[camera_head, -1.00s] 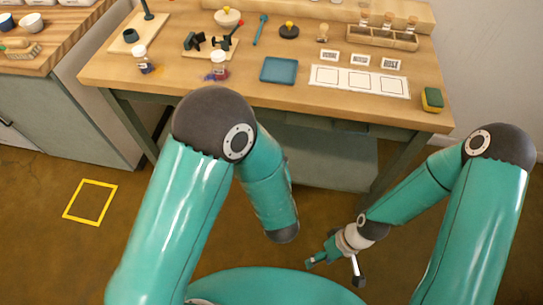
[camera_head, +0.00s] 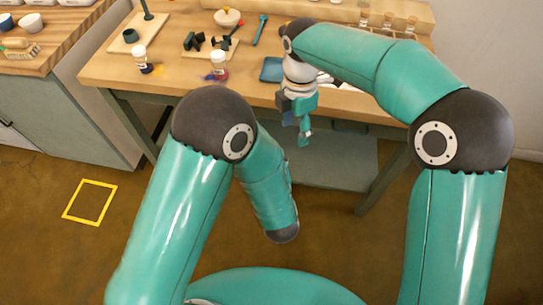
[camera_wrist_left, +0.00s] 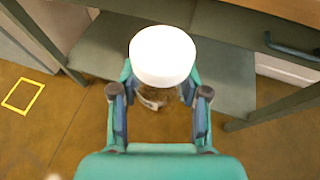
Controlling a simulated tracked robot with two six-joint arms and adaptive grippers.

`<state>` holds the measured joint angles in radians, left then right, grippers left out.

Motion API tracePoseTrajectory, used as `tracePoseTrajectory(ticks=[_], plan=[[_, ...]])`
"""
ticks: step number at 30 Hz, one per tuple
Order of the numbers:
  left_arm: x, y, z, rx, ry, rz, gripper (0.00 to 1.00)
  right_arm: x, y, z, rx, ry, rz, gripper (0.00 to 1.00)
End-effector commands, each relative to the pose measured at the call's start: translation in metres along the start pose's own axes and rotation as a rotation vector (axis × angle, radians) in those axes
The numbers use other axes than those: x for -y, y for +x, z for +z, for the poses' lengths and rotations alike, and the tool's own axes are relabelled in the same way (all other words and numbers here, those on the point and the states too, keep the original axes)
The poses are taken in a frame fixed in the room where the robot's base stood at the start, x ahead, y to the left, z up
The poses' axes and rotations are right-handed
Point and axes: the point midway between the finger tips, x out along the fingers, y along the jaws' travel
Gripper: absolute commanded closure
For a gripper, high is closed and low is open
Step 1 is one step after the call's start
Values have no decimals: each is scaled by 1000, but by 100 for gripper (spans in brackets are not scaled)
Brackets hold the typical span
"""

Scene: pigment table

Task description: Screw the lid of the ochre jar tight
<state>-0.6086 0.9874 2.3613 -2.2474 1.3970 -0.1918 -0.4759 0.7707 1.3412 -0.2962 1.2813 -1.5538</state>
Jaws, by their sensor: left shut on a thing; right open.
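A jar with a white lid (camera_wrist_left: 163,55) is between the fingers of my left gripper (camera_wrist_left: 160,106) in the left wrist view. The gripper is shut on the jar's clear body (camera_wrist_left: 156,98), below the lid. The lid sits on top of the jar; how tight it is cannot be told, and the contents are hard to make out. In the head view the left gripper and this jar are hidden. My right gripper (camera_head: 297,120) is open and empty, hanging in front of the table's front edge.
The wooden table (camera_head: 185,80) bears a jar with dark blue contents (camera_head: 144,63), a jar with red contents (camera_head: 219,69) and a partly covered blue tray (camera_head: 269,70). A yellow square (camera_head: 90,202) marks the floor. My right arm hides much of the table's right side.

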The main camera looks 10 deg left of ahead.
Motion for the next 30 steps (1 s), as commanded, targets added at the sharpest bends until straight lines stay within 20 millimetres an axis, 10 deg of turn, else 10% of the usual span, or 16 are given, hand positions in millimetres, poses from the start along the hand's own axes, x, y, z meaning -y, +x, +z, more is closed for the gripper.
tracePoseTrajectory(ticks=[9,30], plan=[[0,0,0,1,0,0,100,-11,-31,-56,33,-111,65,38],[0,0,0,1,0,0,100,-12,-1,-56,33,-113,61,38]])
